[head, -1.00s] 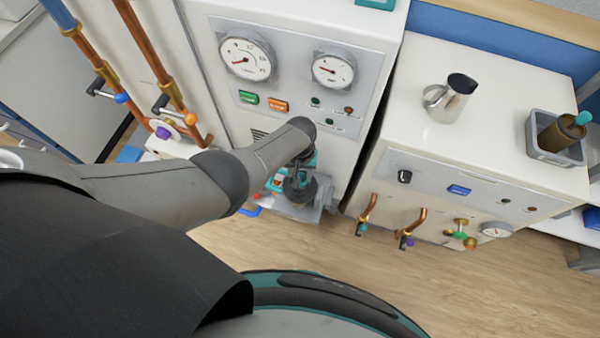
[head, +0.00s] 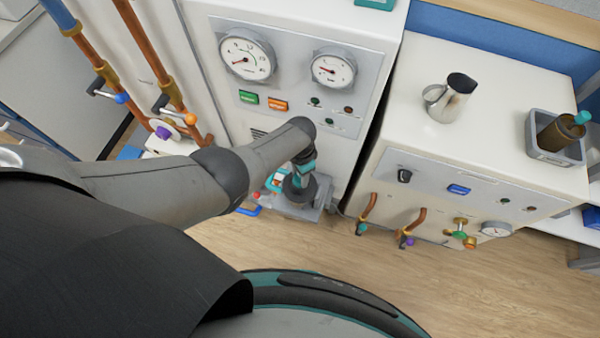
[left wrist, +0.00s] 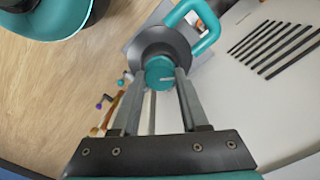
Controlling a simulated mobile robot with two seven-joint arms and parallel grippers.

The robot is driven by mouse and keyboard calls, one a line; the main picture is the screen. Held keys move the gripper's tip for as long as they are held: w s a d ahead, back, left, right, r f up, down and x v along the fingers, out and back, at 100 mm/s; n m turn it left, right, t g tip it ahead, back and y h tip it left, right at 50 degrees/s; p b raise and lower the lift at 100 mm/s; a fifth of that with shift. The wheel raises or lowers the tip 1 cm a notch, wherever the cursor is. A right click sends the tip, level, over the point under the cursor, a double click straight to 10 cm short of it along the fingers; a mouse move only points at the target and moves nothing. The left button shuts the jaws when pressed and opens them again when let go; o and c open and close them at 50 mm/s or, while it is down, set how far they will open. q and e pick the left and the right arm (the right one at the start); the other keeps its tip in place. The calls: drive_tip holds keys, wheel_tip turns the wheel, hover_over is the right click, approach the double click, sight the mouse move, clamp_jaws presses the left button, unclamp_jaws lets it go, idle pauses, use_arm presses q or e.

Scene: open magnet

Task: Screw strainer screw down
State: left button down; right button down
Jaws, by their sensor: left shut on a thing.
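The strainer screw (left wrist: 159,70), a round teal knob with a pale line on its face, shows in the left wrist view on a dark round cap (left wrist: 150,45). My left gripper (left wrist: 160,78) is shut on the knob, with one finger on each side. A teal loop handle (left wrist: 207,32) sticks out beside the cap. In the head view my left gripper (head: 299,180) is low at the front of the white gauge cabinet, partly hidden by my arm, and the knob cannot be made out there. My right gripper is not in view.
The gauge cabinet (head: 225,75) has two gauges and green and orange buttons. Copper pipes (head: 150,45) with valves stand left. A white cabinet (head: 400,120) at right bears a metal jug (head: 455,100) and a grey bin (head: 560,153). Clear wooden floor (head: 400,275) lies in front.

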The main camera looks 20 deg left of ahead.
use_arm(q)
drive_tip(key=m, duration=0.5)
drive_tip(key=shift+s+m, duration=0.15)
drive_tip(key=shift+m, duration=2.35)
drive_tip(key=shift+c, duration=2.1)
unclamp_jaws()
